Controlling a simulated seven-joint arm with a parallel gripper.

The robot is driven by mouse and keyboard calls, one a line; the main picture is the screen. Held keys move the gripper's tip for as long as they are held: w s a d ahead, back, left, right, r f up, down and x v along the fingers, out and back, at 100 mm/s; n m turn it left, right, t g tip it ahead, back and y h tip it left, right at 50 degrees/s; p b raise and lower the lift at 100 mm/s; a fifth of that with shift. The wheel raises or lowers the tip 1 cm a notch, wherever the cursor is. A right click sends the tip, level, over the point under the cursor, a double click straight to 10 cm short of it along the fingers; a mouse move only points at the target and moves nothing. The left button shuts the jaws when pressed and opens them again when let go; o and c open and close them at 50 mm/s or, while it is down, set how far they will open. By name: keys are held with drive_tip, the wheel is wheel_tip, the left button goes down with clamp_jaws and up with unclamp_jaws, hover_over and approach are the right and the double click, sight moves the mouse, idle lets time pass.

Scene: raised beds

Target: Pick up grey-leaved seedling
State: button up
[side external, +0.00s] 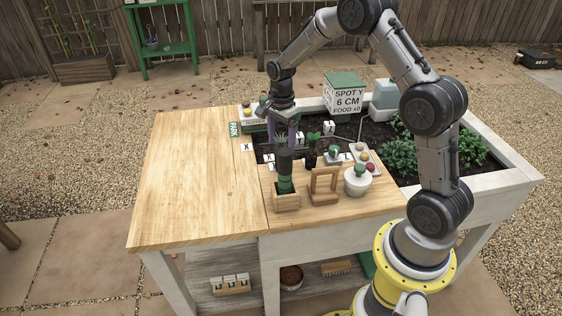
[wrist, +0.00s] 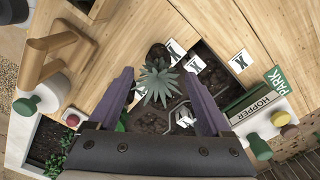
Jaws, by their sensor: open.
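The grey-leaved seedling (wrist: 158,82) has a rosette of pointed grey-green leaves. In the wrist view it lies between the tips of my gripper (wrist: 159,76), with a gap on each side. Its lower part is hidden under the leaves in that view. My gripper is open and holds nothing.
The left tabletop (side external: 190,180) is clear.

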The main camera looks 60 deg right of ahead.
drive_tip(key=shift+s+a+f, duration=0.1)
drive_tip(key=shift+a+f, duration=0.05)
drive_tip(key=shift+f, duration=1.65)
drive_tip(key=shift+a+f, duration=0.15)
drive_tip(key=shift+f, duration=1.6)
drive_tip(key=c, duration=1)
drive_tip(key=shift+c, duration=0.2)
drive_tip(key=shift+r, duration=0.1)
drive_tip(key=shift+r, duration=0.55)
drive_tip(key=s+a+r, duration=0.1)
drive_tip(key=s+r, duration=0.3)
drive_tip(key=s+a+r, duration=0.1)
drive_tip(key=s+r, duration=0.2)
drive_tip(key=s, duration=0.2)
drive_tip(key=s+a+r, duration=0.2)
drive_tip(key=s+r, duration=0.2)
drive_tip(key=shift+s+a+r, duration=0.1)
drive_tip(key=shift+s+r, duration=0.1)
drive_tip(key=shift+r, duration=0.15)
